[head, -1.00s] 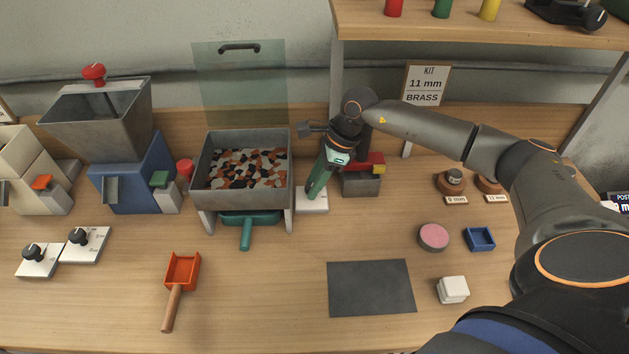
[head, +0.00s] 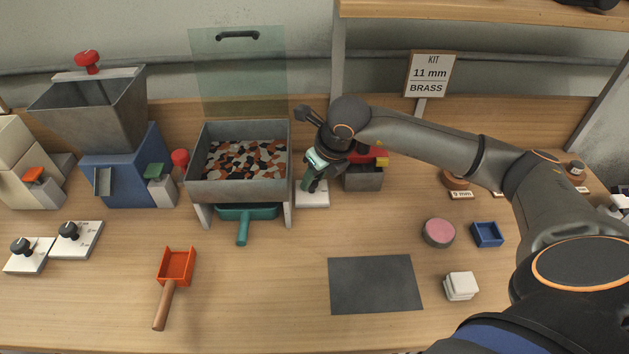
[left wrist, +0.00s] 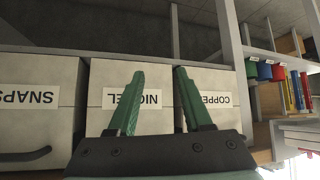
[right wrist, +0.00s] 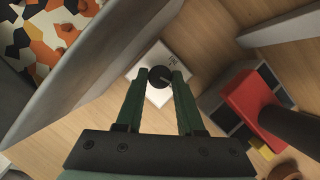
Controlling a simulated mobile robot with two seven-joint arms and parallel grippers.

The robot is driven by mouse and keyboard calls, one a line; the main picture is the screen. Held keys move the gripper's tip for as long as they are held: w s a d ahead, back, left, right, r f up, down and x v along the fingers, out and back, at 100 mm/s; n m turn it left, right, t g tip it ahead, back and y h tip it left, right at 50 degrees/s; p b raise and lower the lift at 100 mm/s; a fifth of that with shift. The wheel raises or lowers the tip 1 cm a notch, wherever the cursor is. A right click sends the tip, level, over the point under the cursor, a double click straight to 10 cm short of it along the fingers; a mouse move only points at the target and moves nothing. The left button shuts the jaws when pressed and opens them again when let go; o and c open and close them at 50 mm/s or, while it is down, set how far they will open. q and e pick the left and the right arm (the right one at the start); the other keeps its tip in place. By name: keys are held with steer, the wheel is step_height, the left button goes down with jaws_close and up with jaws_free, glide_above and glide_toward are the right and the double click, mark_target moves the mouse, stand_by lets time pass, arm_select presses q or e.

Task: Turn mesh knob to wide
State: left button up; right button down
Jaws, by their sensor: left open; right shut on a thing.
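The mesh knob is a black round knob (right wrist: 160,76) on a white plate (right wrist: 158,92), seen in the right wrist view. My right gripper (right wrist: 157,78) is shut on the knob, one green finger on each side. In the head view the white plate (head: 313,197) lies just right of the grey tray, and my right gripper (head: 309,184) hides the knob. My left gripper (left wrist: 155,85) is open and empty, facing drawers away from the bench.
A grey tray of coloured chips (head: 240,192) stands close left of my right gripper. A grey box with a red and yellow top (head: 363,178) stands close right. Two other knob plates (head: 77,240) lie at the far left. A dark mat (head: 375,284) lies in front.

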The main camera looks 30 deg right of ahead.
steer(key=shift+a+m+h+b, duration=0.1)
steer(key=shift+m+h+b, duration=0.6)
steer(key=shift+m, duration=0.9)
steer(key=c, duration=0.5)
jaws_free()
steer(key=shift+c, duration=0.2)
steer(key=v, duration=1.2)
steer(key=shift+r, duration=0.3)
